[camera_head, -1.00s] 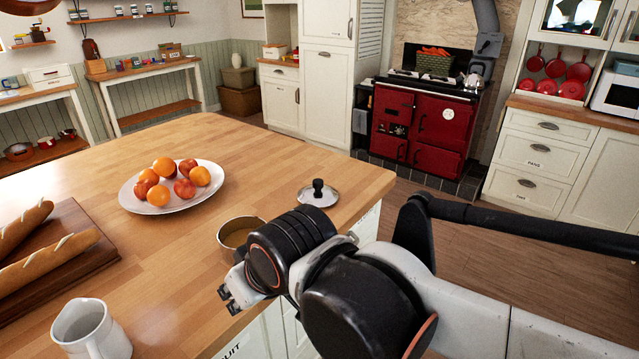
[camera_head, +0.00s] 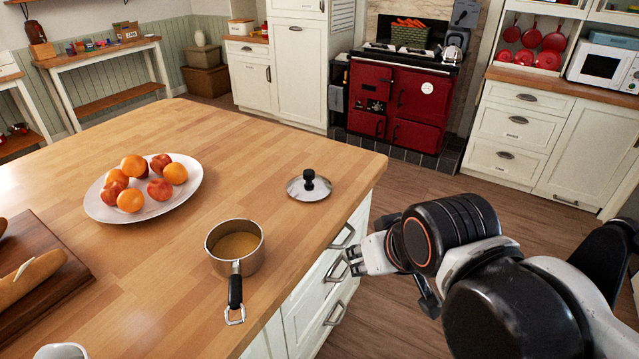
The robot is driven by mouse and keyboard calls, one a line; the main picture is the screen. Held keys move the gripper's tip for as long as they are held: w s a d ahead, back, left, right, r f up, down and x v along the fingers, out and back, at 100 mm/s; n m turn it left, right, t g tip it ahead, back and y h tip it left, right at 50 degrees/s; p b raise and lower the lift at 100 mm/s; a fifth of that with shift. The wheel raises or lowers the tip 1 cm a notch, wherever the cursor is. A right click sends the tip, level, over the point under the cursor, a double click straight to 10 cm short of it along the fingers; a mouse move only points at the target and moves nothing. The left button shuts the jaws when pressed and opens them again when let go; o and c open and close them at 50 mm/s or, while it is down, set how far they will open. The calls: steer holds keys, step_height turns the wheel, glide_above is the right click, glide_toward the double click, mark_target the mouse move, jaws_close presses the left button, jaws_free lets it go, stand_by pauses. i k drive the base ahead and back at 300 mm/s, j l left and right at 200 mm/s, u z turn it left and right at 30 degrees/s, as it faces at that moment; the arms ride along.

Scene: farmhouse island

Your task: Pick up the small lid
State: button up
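The small lid (camera_head: 309,188) is a round, shiny metal disc with a black knob. It lies flat on the wooden island top (camera_head: 240,150), near the right edge. A small metal saucepan (camera_head: 252,262) with a black handle stands in front of it to the left, holding something brownish. My gripper (camera_head: 364,257) is off the island's right side, in front of the drawers in the picture, below and to the right of the lid and apart from it. Its fingers are partly hidden by the wrist, so its opening is unclear. I see nothing held.
A white plate (camera_head: 190,194) of oranges and red fruit sits left of the lid. A board (camera_head: 50,258) with bread lies at the far left. A white jug (camera_head: 62,351) is at the bottom edge. The wood around the lid is clear. A red stove (camera_head: 398,105) stands behind.

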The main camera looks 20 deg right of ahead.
mark_target(309, 186)
steer(key=i+l+u, duration=0.1)
steer(key=i, duration=0.4)
steer(key=i+l+u, duration=0.1)
steer(key=i+l, duration=0.2)
steer(key=i, duration=0.15)
